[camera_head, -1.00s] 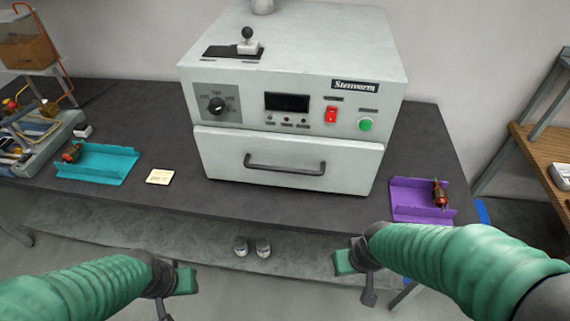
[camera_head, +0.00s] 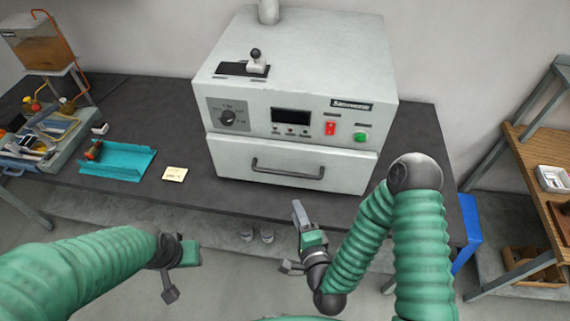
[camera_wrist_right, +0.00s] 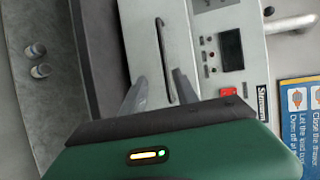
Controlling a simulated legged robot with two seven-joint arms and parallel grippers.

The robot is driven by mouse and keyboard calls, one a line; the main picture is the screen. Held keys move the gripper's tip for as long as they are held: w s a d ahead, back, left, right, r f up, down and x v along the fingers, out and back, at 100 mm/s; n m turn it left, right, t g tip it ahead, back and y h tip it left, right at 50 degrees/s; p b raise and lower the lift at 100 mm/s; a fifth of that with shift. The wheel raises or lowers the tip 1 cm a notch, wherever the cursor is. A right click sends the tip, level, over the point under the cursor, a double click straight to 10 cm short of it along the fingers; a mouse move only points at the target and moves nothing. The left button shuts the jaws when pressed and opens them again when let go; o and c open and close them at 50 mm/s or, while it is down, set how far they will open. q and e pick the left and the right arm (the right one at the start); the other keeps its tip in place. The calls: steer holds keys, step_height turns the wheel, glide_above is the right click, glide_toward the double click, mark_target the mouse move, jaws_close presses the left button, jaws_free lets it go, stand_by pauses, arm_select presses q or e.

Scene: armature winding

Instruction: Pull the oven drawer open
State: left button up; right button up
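The grey-white oven (camera_head: 300,65) stands on the dark table, with its drawer (camera_head: 225,155) closed below the control panel. The drawer's dark bar handle (camera_head: 288,174) runs across its front. My right gripper (camera_head: 297,208) is in front of the table edge, below the handle and apart from it. In the right wrist view its two fingers (camera_wrist_right: 160,92) are spread, with nothing between them, and the handle (camera_wrist_right: 164,58) shows beyond them. My left gripper (camera_head: 185,255) hangs low at the left, away from the oven; its fingers are not clear.
A teal tray (camera_head: 118,172) with a small part and a yellowish note (camera_head: 174,174) lie left of the oven. A blue object (camera_head: 466,232) shows by the right table end. A wooden shelf (camera_head: 540,160) stands at the far right. The space before the drawer is free.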

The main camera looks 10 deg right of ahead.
steer(key=b, duration=1)
glide_toward(285, 174)
steer(key=f, duration=0.1)
steer(key=shift+m, duration=0.3)
steer(key=x, duration=0.3)
steer(key=p+x, duration=0.1)
steer(key=x, duration=0.3)
steer(key=p+x, duration=0.1)
steer(key=x, duration=0.2)
steer(key=shift+w+r, duration=0.25)
steer(key=shift+w, duration=0.15)
jaws_close()
steer(key=shift+s+f, duration=0.1)
steer(key=shift+f, duration=0.05)
